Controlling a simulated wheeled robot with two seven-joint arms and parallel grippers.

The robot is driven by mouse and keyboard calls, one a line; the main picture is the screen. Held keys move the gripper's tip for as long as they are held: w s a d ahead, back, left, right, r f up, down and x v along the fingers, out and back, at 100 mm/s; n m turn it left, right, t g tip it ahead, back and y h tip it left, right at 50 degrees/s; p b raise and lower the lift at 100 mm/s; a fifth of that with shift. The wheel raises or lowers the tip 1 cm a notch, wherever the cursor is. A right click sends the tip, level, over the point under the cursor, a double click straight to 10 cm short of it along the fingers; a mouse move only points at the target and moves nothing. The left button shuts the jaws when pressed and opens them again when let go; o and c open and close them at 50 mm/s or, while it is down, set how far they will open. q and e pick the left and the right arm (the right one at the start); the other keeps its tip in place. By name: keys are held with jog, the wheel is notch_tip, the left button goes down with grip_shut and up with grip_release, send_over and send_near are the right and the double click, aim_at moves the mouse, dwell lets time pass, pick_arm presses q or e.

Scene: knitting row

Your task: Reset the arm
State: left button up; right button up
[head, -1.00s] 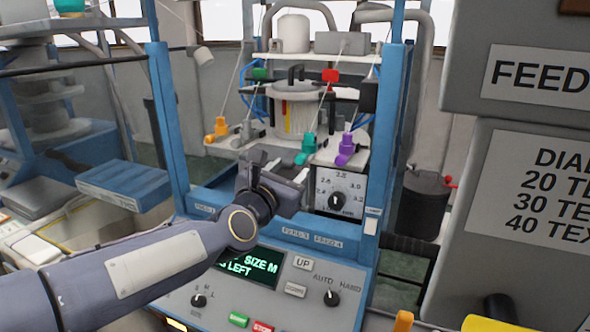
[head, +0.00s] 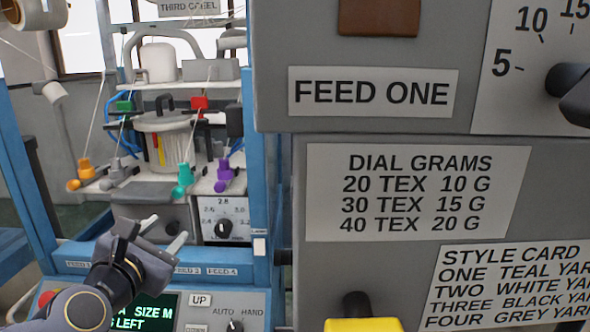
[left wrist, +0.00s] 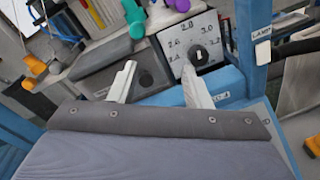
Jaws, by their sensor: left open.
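My left gripper (head: 163,236) is at the lower left of the head view, in front of the blue-framed knitting machine. Its two fingers are spread and nothing is between them. It is above the machine's control panel (head: 212,305) and left of the small dial plate (head: 222,219). In the left wrist view the open fingers (left wrist: 158,85) point toward the machine, with a grey block (left wrist: 125,72) beyond them and the dial plate (left wrist: 192,50) at upper right. My right gripper shows in neither view.
A grey cabinet labelled FEED ONE (head: 372,93) fills the right side, with a DIAL GRAMS label (head: 405,192), a style card (head: 510,290) and a yellow part (head: 362,324). Orange (head: 85,170), teal (head: 183,180) and purple (head: 222,177) yarn guides stand on the machine shelf.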

pick_arm(q)
jog(key=s+d+f+m+g+h, duration=0.1)
jog(key=s+f+m+g, duration=0.4)
jog(key=s+f+m, duration=0.5)
jog(key=s+d+f+m+g+h, duration=0.2)
jog(key=s+d+f+m+g, duration=0.2)
jog(key=s+f+m, duration=0.7)
jog(key=m+g, duration=0.2)
jog(key=m, duration=0.5)
jog(key=shift+s+f+m+h, duration=0.15)
jog(key=shift+s+m+h, duration=0.15)
jog(key=shift+s, duration=0.1)
jog(key=shift+d, duration=0.1)
jog(key=shift+c, duration=0.2)
